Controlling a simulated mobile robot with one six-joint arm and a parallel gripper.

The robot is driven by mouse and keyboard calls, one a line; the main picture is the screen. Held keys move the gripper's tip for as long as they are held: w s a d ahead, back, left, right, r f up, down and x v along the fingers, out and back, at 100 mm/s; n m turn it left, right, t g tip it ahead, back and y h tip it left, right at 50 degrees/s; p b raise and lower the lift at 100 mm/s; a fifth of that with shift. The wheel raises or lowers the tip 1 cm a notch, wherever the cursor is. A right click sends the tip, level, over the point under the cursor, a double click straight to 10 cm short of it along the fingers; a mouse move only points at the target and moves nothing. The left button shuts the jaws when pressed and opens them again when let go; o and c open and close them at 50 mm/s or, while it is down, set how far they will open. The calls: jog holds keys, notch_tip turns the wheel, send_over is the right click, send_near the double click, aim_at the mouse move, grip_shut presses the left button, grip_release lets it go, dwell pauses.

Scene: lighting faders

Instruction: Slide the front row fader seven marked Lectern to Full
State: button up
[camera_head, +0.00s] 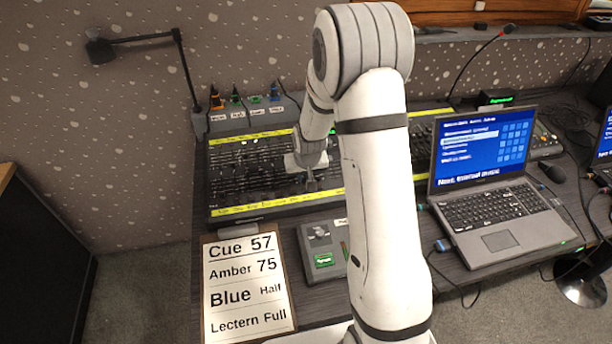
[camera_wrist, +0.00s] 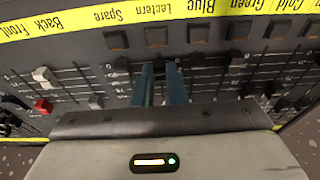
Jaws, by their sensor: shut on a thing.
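The lighting desk (camera_head: 250,165) stands at the back of the table, its fader rows edged by yellow label strips. In the wrist view the labels read upside down, and the Lectern label (camera_wrist: 155,12) is at the top middle, between Spare and Blue. My gripper (camera_wrist: 160,72) is shut on the Lectern fader cap (camera_wrist: 159,69), a small dark shape mostly hidden between the blue fingertips. The cap is near the label end of its slot, below a square button (camera_wrist: 156,37). In the head view my gripper (camera_head: 311,184) is over the near fader row, its fingertips too small to read.
Other fader caps stand close on both sides, including a white one (camera_wrist: 43,75) and a red one (camera_wrist: 43,106). A cue card (camera_head: 246,290) reading "Lectern Full" lies in front of the desk. A small grey box (camera_head: 322,250) and a laptop (camera_head: 500,205) are to the right.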

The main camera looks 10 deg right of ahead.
jog(key=shift+w+r, duration=0.2)
jog(key=shift+w, duration=2.6)
jog(key=o, duration=0.4)
jog(key=shift+r+p, duration=0.45)
jog(key=shift+r, duration=0.8)
jog(key=shift+b+v, duration=0.45)
jog(key=shift+v, duration=3.5)
